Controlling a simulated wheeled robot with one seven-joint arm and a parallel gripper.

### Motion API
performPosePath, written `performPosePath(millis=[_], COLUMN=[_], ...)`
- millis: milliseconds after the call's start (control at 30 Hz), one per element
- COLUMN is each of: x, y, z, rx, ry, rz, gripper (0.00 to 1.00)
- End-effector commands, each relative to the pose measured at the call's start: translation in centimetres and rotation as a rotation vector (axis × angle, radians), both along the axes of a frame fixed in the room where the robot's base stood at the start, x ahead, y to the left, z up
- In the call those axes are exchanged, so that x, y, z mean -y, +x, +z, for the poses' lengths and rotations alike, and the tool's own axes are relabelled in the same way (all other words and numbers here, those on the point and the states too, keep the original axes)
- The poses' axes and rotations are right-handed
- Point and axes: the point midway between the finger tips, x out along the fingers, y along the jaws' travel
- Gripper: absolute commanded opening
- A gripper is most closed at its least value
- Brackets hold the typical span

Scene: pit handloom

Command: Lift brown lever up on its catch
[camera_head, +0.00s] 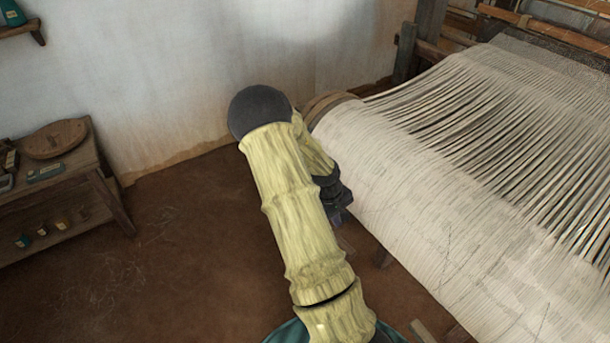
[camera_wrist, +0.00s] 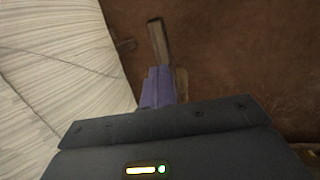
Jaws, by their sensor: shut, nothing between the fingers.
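The brown lever (camera_wrist: 159,42) shows in the wrist view as a short wooden bar, just beyond my fingertips, over the brown floor. My gripper (camera_wrist: 158,72) is shut and empty, its purple-grey fingers pointing towards the lever. Whether the fingertips touch the lever or stop short of it I cannot tell. In the head view my gripper (camera_head: 340,214) is a dark shape beside the left edge of the white warp, partly behind my arm. The catch cannot be made out in either view.
The loom's beam of white warp threads (camera_head: 430,190) fills the right side, close to my gripper; the warp also shows in the wrist view (camera_wrist: 50,70). A wooden side table (camera_head: 85,185) stands at the left. Bare floor (camera_head: 190,250) lies between them.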

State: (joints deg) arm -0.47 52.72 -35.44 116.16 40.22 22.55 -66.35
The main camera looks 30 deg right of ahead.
Motion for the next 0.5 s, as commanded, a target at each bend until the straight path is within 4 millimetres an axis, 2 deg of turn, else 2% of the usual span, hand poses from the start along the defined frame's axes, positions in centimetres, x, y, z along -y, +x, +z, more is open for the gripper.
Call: performPosePath(millis=[267, 367, 500], x=[-0.5, -2.1, -6.0], y=[-0.1, 0.0, -0.1], z=[0.5, 1.7, 4.4], rx=[0.010, 0.033, 0.080], ry=[0.012, 0.038, 0.093], rz=[-0.011, -0.034, -0.068], gripper=[0.00, 0.00, 0.00])
